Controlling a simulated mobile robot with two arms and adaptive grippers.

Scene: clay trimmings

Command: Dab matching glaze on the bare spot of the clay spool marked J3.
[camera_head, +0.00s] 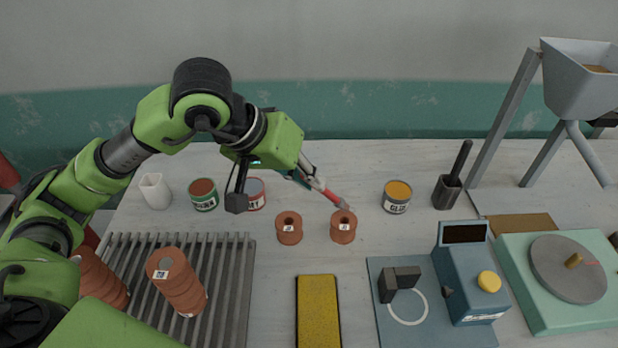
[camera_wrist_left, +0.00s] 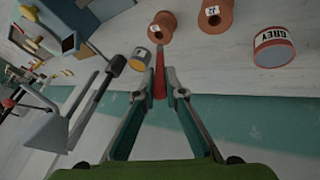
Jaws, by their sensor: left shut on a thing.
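My left gripper (camera_head: 314,183) is shut on a red brush (camera_head: 332,196), which also shows in the left wrist view (camera_wrist_left: 160,84). The brush slants down right, its tip close to the rim of the right clay spool (camera_head: 343,232); I cannot tell whether they touch. A second clay spool (camera_head: 289,235) stands to its left. Both carry small white labels, too small to read surely. A grey glaze can (camera_head: 256,195) is partly behind my gripper; GREY is legible in the wrist view (camera_wrist_left: 273,47). A brown glaze can (camera_head: 203,196) and an ochre one (camera_head: 397,197) stand open. No bare spot is discernible.
A slatted rack (camera_head: 230,285) at left holds tilted stacks of clay pieces (camera_head: 178,285). A white cup (camera_head: 155,190) stands at the back left. A yellow pad (camera_head: 318,312), blue device (camera_head: 468,275), wheel (camera_head: 566,268), dark holder (camera_head: 447,192) and hopper (camera_head: 577,80) fill the front and right.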

